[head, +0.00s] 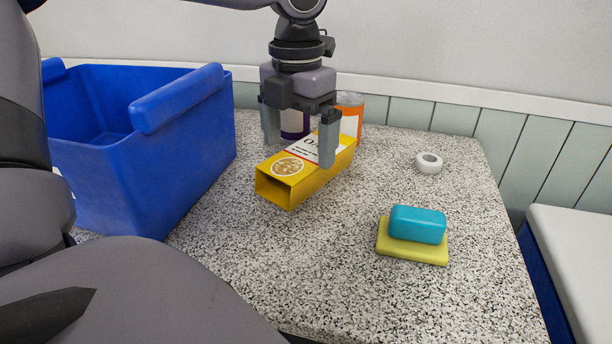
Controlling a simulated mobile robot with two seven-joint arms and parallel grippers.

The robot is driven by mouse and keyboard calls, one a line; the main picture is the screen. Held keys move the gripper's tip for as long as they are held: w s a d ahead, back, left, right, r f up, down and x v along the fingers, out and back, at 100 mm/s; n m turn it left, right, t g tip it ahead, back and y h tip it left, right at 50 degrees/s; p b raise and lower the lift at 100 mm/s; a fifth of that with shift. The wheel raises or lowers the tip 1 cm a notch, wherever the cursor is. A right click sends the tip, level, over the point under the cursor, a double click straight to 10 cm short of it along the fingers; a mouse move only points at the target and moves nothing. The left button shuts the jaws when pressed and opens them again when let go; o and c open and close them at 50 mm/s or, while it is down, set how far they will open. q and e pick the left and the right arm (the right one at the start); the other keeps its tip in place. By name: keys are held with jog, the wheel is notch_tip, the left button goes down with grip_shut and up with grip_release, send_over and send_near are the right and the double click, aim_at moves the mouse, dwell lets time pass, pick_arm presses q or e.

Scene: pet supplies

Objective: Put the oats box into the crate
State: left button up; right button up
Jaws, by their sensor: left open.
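The yellow oats box (313,181) lies on its side on the speckled counter, with a white label and a picture of oats on its upper face. The blue crate (150,180) stands to its left, at the left end of the counter. My left gripper (299,150) points down over the oats box with its fingers apart. One finger is at the box's right side, the other at its far left. I cannot tell whether they touch it. My right gripper is not in view.
A purple-and-white container (294,124) and an orange-and-white jar (350,112) stand behind the box. A white tape roll (429,163) lies at the right. A teal block (417,224) sits on a yellow sponge (412,250). The front middle counter (300,265) is clear.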

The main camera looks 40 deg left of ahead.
pick_arm(q)
notch_tip(320, 180, down, 2)
jog(key=shift+f, duration=0.25)
jog(key=c, duration=1.3)
jog(key=shift+r, duration=0.1)
